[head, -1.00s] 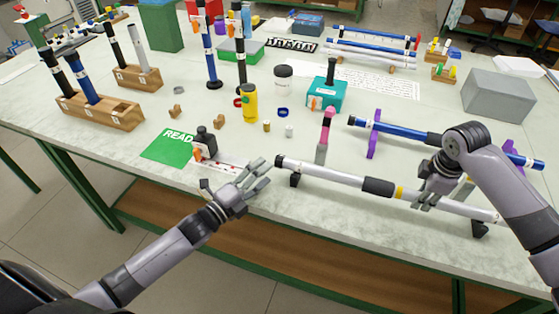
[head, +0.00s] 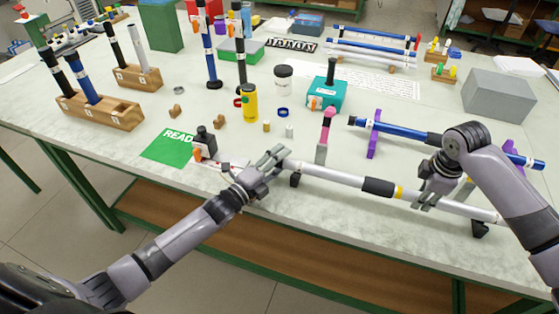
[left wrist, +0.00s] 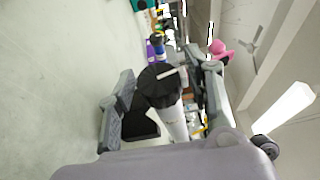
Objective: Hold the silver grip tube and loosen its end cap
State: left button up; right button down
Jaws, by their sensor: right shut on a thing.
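The silver grip tube (head: 335,175) lies across low black supports at the table's front edge, with a dark sleeve and a yellow band. My right gripper (head: 426,200) is shut on it, right of the yellow band. My left gripper (head: 277,157) is at the tube's left end and hides the end cap in the head view. In the left wrist view, the black ribbed end cap (left wrist: 158,87) with a white mark lies between the spread fingers of my left gripper (left wrist: 165,95). Whether either finger touches it I cannot tell.
A pink-topped tool (head: 325,135) stands close behind the tube. A blue tube (head: 400,132) rests on purple stands behind. A dark bottle (head: 204,143) stands by the green READY mat (head: 165,150), left of my left gripper. The front table edge is close.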

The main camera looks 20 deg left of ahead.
pick_arm(q)
jog(key=c, duration=1)
